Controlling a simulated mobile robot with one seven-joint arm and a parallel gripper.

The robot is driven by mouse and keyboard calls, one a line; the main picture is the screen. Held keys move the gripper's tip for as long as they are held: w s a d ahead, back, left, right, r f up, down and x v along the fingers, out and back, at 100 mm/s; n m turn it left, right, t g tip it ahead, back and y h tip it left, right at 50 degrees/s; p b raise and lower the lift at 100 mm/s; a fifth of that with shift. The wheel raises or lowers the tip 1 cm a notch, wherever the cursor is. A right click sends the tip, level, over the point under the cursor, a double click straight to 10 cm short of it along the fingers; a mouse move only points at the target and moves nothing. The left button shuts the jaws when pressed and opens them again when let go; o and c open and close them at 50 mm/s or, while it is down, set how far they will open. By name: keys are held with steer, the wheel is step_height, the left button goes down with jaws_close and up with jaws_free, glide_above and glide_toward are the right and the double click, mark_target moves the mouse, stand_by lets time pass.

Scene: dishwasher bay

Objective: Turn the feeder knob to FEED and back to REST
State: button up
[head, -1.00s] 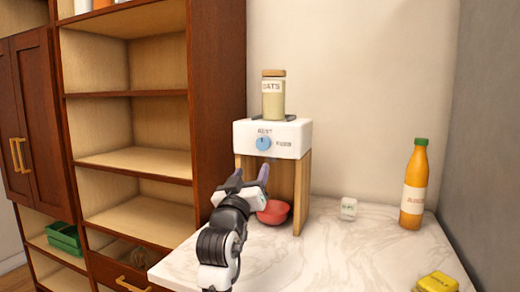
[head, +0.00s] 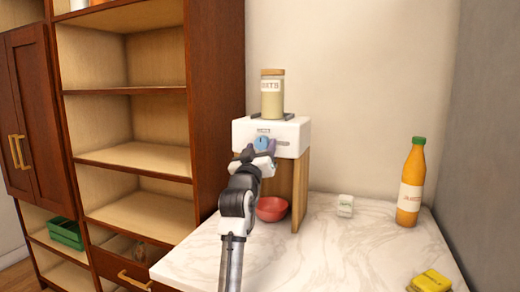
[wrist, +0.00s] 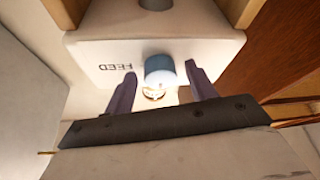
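The feeder (head: 292,132) has a white head on wooden sides and stands on the marble counter. Its round blue knob (head: 262,142) is on the front face, and it also shows in the wrist view (wrist: 159,68). The FEED label (wrist: 114,67) reads upside down in the wrist view. My gripper (head: 257,150) is in front of the knob. In the wrist view my gripper (wrist: 160,72) is open, one dark finger on each side of the knob, with gaps visible. The knob's pointer and the REST label are not clear.
A jar of oats (head: 272,95) stands on the feeder, and a red bowl (head: 271,209) sits beneath. A white block (head: 345,206), an orange bottle (head: 411,185) and a yellow item (head: 431,281) are to the right. Wooden shelves (head: 135,155) stand left. The counter's middle is clear.

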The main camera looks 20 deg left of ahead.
steer(key=c, duration=0.9)
